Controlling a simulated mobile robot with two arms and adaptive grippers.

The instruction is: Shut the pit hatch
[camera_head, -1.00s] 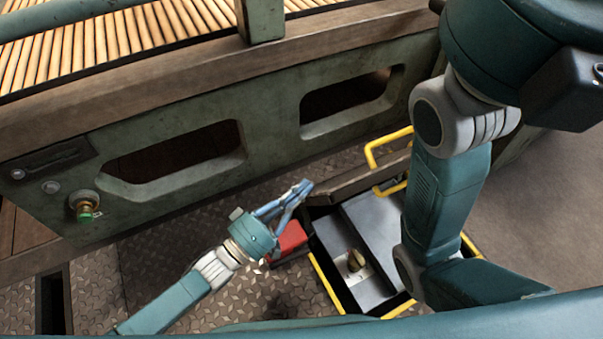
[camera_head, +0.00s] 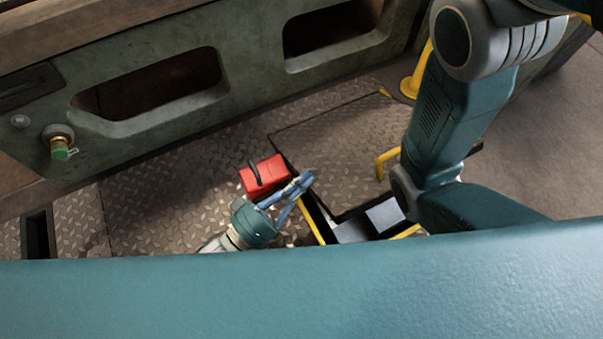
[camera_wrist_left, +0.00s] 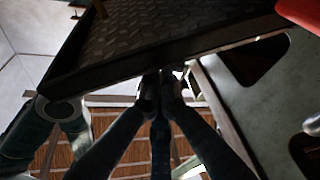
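The pit hatch lid (camera_head: 325,150), a diamond-plate panel, is tilted partway over the yellow-edged pit (camera_head: 318,222). A dark opening with grey box shapes still shows at its near side. My left gripper (camera_head: 308,178) is at the lid's near left corner, its fingers drawn together. In the left wrist view the lid (camera_wrist_left: 150,35) spans the top, and the fingertips (camera_wrist_left: 160,85) are at its edge; I see nothing gripped. Whether they touch the lid is unclear. My right arm crosses the right side; its gripper is out of view.
A red box with a dark handle (camera_head: 265,176) stands on the floor close left of my left gripper. A yellow rail (camera_head: 388,160) stands by the lid's right side. The green wall with oval openings (camera_head: 235,70) bounds the back. Plate floor at left is clear.

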